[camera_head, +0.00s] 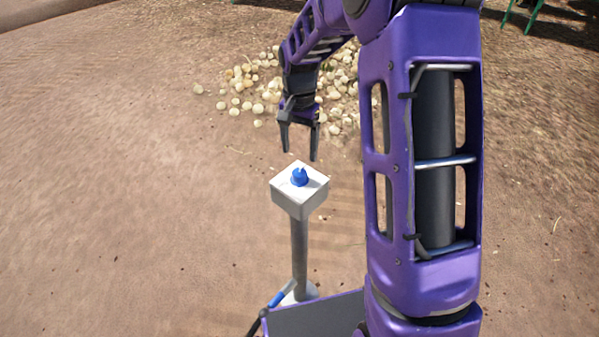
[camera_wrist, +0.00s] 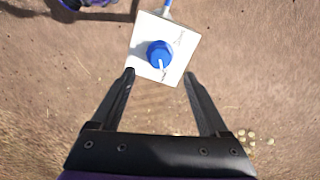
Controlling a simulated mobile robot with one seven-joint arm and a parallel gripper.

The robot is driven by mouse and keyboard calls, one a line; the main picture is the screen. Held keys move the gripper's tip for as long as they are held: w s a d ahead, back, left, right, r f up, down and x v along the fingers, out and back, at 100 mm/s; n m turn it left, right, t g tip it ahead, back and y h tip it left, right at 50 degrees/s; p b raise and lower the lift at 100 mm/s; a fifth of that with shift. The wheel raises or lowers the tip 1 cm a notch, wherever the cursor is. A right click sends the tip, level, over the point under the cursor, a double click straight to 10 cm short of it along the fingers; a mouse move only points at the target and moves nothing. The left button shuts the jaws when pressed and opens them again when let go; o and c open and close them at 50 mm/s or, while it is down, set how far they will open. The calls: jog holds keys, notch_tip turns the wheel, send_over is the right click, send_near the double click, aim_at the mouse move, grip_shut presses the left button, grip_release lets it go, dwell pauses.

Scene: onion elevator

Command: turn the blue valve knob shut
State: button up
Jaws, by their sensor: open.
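The blue valve knob (camera_head: 299,177) sits on top of a white box (camera_head: 291,198) on a grey post. In the wrist view the blue knob (camera_wrist: 158,53) shows from above, with a pale pointer line across it, on the square white top (camera_wrist: 183,40). My gripper (camera_head: 299,158) is open and empty, its fingers pointing down, and appears a little above the box in the head view. In the wrist view the fingertips of my gripper (camera_wrist: 159,75) lie apart near the box's lower edge, with the knob just beyond the gap between them. The knob is not gripped.
A pile of onions (camera_head: 262,85) lies on the ground behind. The dirt ground left of the post is clear.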

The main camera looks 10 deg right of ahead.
aim_at(299, 172)
notch_tip(299, 172, down, 8)
jog(key=shift+b, duration=0.5)
jog(key=shift+c, duration=0.2)
grip_shut()
